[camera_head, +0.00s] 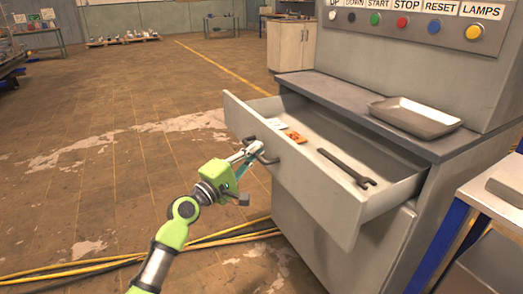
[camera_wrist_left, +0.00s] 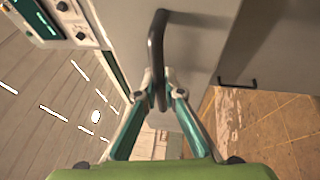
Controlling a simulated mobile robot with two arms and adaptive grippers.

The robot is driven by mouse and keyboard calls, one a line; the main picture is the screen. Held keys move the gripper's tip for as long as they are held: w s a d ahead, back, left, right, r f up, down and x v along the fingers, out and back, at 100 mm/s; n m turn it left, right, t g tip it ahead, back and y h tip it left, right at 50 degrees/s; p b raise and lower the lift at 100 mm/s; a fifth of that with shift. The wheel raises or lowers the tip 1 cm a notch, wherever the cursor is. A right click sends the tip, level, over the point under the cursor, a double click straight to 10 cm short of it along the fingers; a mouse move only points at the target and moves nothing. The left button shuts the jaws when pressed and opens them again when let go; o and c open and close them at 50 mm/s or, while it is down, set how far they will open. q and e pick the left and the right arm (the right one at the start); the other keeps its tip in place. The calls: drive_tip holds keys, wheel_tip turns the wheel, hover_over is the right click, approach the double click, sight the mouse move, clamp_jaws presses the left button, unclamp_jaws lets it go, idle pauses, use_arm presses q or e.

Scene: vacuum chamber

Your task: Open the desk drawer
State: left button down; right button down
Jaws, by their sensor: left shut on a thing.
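The desk drawer (camera_head: 312,185) stands pulled out from the grey desk, with its inside showing. Inside it lie a dark wrench (camera_head: 347,168), a small orange item (camera_head: 295,136) and a pale item (camera_head: 277,124). The drawer's dark handle (camera_head: 268,155) is on its front panel. My left gripper (camera_head: 252,150) is shut on the handle. In the left wrist view the fingers (camera_wrist_left: 160,95) close around the dark bar of the handle (camera_wrist_left: 155,50). My right gripper is in neither view.
A metal tray (camera_head: 415,117) sits on the desk top. Above it is a panel with coloured buttons (camera_head: 402,22). A blue-legged table (camera_head: 492,197) stands at the right. Yellow and black cables (camera_head: 215,240) lie on the floor near my arm. The floor at the left is open.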

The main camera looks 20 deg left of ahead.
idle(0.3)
use_arm(q)
drive_tip(key=c, duration=2.4)
unclamp_jaws()
drive_tip(key=shift+s, duration=0.1)
drive_tip(key=v, duration=1.2)
